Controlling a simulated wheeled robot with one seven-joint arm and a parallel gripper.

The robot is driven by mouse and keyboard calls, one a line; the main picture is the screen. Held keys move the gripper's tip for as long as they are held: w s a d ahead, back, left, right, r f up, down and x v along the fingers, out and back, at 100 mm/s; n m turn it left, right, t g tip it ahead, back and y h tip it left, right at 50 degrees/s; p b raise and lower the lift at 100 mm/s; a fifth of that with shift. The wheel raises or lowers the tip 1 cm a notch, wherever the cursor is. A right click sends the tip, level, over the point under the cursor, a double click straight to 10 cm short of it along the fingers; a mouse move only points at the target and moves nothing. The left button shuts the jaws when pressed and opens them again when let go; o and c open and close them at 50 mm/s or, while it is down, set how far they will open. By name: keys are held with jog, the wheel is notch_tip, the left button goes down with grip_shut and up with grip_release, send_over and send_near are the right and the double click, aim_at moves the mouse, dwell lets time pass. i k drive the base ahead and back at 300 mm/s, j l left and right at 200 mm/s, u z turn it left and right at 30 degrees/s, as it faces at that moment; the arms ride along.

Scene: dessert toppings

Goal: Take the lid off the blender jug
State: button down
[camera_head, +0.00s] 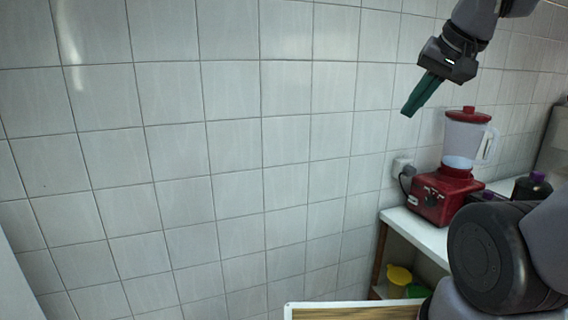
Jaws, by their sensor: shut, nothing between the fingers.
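The blender jug (463,141) is clear with a handle on its right side and stands upright on a red base (443,196) on the white counter. Its red lid (468,115), with a small knob on top, sits on the jug's rim. My gripper (408,112), with green fingers, is shut and empty. It hangs in the air to the left of the lid at about the same height in the picture, pointing down and left, apart from the lid.
A white counter (418,234) holds the blender, with dark bottles with purple tops (538,177) to its right. A plug in a wall socket (403,167) is left of the base. Yellow (399,274) and green items lie on the shelf below. The tiled wall is bare at left.

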aim_at(467, 112)
jog(key=k+l+z, duration=0.15)
jog(key=k+z, duration=0.35)
jog(key=k, duration=0.15)
jog(key=i+j+z, duration=0.1)
jog(key=z, duration=0.4)
jog(key=i+j+z, duration=0.15)
jog(key=z, duration=0.35)
jog(key=j+z, duration=0.2)
jog(key=z, duration=0.25)
jog(key=i+j, duration=0.1)
jog(key=j, duration=0.3)
jog(key=i+j, duration=0.1)
jog(key=j, duration=0.3)
jog(key=i+j, duration=0.1)
jog(key=j, duration=0.25)
jog(key=i+j, duration=0.15)
jog(key=j, duration=0.25)
jog(key=i+j, duration=0.1)
jog(key=j, duration=0.3)
